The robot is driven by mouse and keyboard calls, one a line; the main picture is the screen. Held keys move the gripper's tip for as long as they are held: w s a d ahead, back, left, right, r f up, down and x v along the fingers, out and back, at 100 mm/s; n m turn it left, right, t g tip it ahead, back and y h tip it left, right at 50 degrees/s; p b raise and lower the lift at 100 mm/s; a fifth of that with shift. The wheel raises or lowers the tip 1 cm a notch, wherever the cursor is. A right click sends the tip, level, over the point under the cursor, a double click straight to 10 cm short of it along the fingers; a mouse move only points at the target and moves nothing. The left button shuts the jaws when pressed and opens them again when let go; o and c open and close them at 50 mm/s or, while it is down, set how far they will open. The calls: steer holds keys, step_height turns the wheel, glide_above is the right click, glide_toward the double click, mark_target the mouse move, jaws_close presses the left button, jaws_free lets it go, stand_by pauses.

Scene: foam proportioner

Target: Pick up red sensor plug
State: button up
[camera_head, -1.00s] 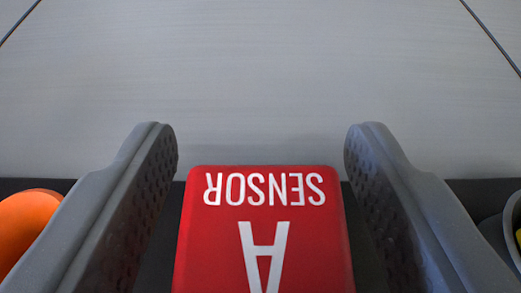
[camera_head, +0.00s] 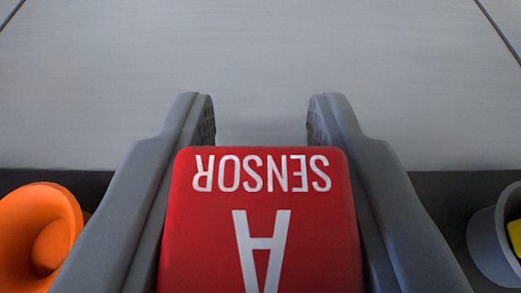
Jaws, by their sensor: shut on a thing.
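The red sensor plug (camera_head: 262,215) is a red block with rounded corners and white lettering that reads "SENSOR" and "A", upside down in the picture. It sits at the bottom middle of the view, between the two grey fingers of my gripper (camera_head: 261,125). The fingers are shut on its left and right sides, and their tips reach past its far edge. The lower part of the plug is cut off by the frame, and its underside is hidden.
An orange round part (camera_head: 42,238) lies to the left of my gripper. A grey cup-like part (camera_head: 490,245) with something yellow (camera_head: 515,238) in it is at the right edge. A plain grey panel (camera_head: 260,60) fills the background, with a dark strip (camera_head: 440,190) along its bottom.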

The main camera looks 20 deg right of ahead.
steer(key=shift+r, duration=0.6)
step_height(320, 180, up, 2)
steer(key=shift+p, duration=0.75)
steer(key=s+r, duration=0.1)
steer(key=s, duration=1.4)
steer(key=r+p, duration=0.2)
steer(key=s+r+p, duration=0.1)
steer(key=r+p, duration=0.1)
steer(key=r, duration=0.1)
steer(key=shift+d+p, duration=0.1)
steer(key=shift+p, duration=0.3)
